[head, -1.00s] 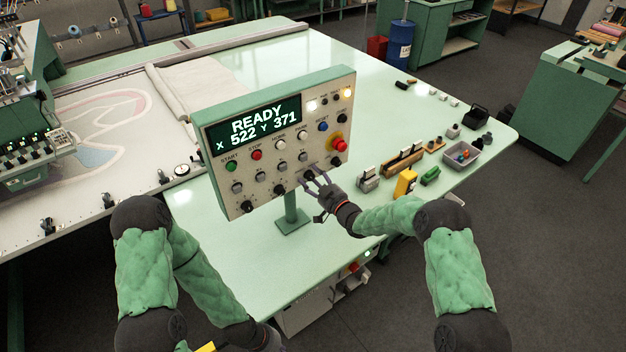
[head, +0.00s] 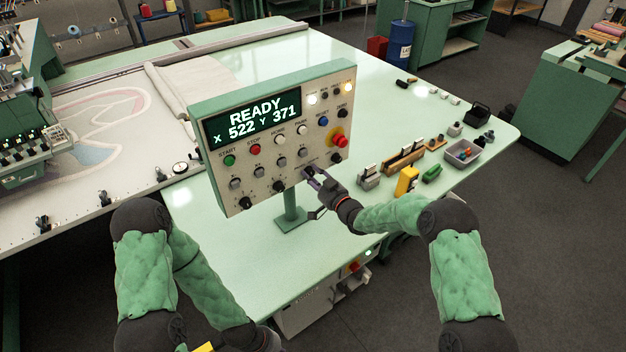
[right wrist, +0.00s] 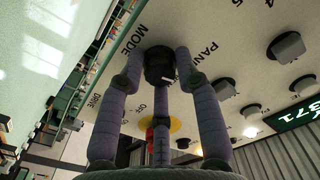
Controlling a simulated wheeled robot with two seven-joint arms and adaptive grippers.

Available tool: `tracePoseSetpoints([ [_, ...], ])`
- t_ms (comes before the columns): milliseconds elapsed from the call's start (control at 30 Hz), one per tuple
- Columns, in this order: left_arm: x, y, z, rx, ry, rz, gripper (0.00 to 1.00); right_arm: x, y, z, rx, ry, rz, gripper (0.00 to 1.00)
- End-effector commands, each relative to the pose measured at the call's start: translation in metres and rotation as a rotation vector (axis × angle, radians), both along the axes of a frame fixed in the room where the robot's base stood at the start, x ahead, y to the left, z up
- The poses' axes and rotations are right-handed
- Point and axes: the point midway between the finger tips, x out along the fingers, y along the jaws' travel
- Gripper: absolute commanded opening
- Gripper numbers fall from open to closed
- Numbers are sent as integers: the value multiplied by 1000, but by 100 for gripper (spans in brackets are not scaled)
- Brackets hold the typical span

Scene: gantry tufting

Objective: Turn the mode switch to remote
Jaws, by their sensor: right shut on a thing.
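The control panel (head: 225,185) stands tilted on a green post, its screen reading READY X 522 Y 371. The mode switch is a black round knob (right wrist: 158,66) beside the word MODE in the right wrist view, with a light mark on its edge. My right gripper (head: 311,173) is at the panel's lower right; in the right wrist view its fingers (right wrist: 160,78) close around the knob. In the head view the fingers largely cover that knob. The switch's position labels are not readable. My left arm hangs at lower left; its fingers do not show.
Similar black knobs (head: 279,187) lie left along the panel's bottom row, and a red emergency button (head: 339,140) sits above the right gripper.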

Motion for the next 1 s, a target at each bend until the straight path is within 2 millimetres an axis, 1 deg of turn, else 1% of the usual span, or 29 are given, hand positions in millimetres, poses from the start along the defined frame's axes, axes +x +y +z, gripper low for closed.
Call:
tracePoseSetpoints([
  [33,0,0,-6,0,0,0,0,0,0,-3,36,26,0,1],
  [100,0,0,-10,0,0,0,0,0,0,-2,90,66,-1,1],
  [400,0,0,-22,0,0,0,0,0,0,-1,321,232,0,1],
  [700,0,0,-27,0,0,0,0,0,0,-1,529,386,0,1],
  [1000,0,0,-29,0,0,0,0,0,0,-1,668,487,0,1],
])
